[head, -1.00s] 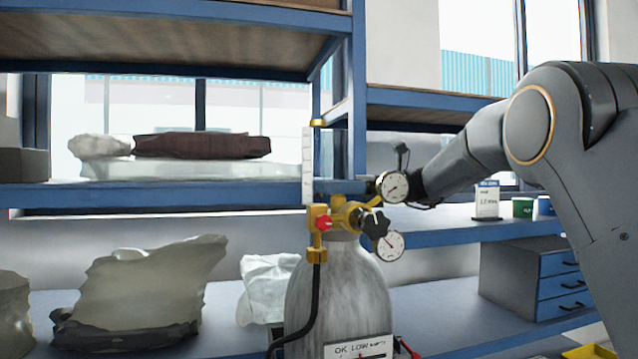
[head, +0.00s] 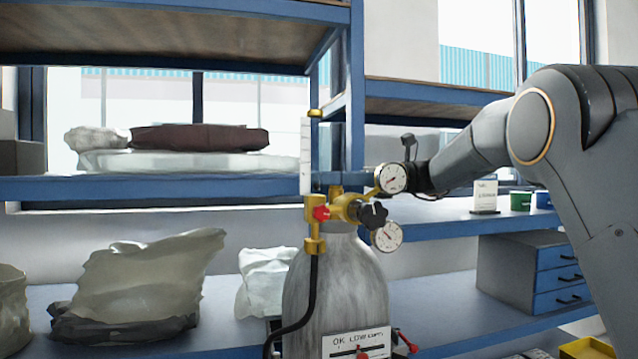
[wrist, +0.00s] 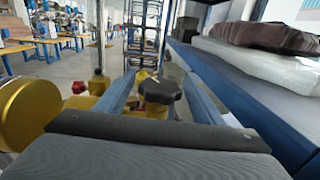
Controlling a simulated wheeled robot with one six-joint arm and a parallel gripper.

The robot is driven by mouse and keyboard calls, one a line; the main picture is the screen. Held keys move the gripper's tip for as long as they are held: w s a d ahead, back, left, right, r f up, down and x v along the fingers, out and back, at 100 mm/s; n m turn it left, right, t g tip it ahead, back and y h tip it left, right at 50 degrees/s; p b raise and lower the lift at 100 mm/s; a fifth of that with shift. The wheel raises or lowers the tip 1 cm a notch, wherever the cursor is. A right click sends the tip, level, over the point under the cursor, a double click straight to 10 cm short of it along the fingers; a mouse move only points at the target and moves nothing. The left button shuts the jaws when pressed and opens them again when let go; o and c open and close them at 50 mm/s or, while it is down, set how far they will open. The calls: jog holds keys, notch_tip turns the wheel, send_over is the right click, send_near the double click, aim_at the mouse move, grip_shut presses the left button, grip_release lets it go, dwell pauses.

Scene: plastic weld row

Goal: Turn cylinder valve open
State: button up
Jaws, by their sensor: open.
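A grey gas cylinder (head: 335,290) stands upright with a brass regulator (head: 345,207) on top. The regulator carries a red knob (head: 321,213), a black lobed knob (head: 373,215), an upper gauge (head: 392,178) and a lower gauge (head: 388,236). In the wrist view, my gripper (wrist: 158,88) is open, with one finger on each side of a black knob (wrist: 160,92) on a brass body. I cannot tell whether the fingers touch it, nor whether it is the black knob in the head view. There my fingers are largely hidden behind the upper gauge and brass fittings.
A clear flow tube (head: 306,155) rises beside the regulator, and a black hose (head: 312,290) hangs down. Blue shelves (head: 180,188) hold wrapped bags (head: 140,285) at left. A drawer cabinet (head: 535,272) stands at right. In the wrist view, a brass round housing (wrist: 28,113) is close at left.

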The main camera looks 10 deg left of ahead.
jog(key=shift+b+v, duration=0.75)
jog(key=shift+v, duration=1.9)
jog(key=shift+d+f, duration=0.1)
jog(key=shift+d, duration=0.05)
jog(key=w+d+f+m+t+b, duration=0.2)
jog(key=w+d+f, duration=0.1)
jog(key=d+f, duration=0.25)
jog(key=s+d+f+t+h+b, duration=0.1)
jog(key=s+d+f+t+h, duration=0.15)
jog(key=f, duration=0.55)
jog(key=s+d+f+m+t+h, duration=0.1)
jog(key=d+f, duration=0.2)
jog(key=f, duration=0.5)
jog(key=s+d+f+t+h+b, duration=0.1)
jog(key=s+d+f+h, duration=0.1)
jog(key=f, duration=0.5)
jog(key=s+d+f+n+t+h+p, duration=0.1)
jog(key=s+d+f+n+h, duration=0.4)
jog(key=s+f+n, duration=0.3)
jog(key=s+d+f+n+h+p, duration=0.1)
jog(key=s+d+f+n+h, duration=0.5)
jog(key=s+f, duration=0.4)
jog(key=s+d+n, duration=0.1)
jog(key=s+n, duration=0.1)
jog(key=s, duration=0.2)
jog(key=shift+s+f+n+t, duration=0.15)
jog(key=shift+f+n+t, duration=0.15)
jog(key=shift+f+t, duration=0.1)
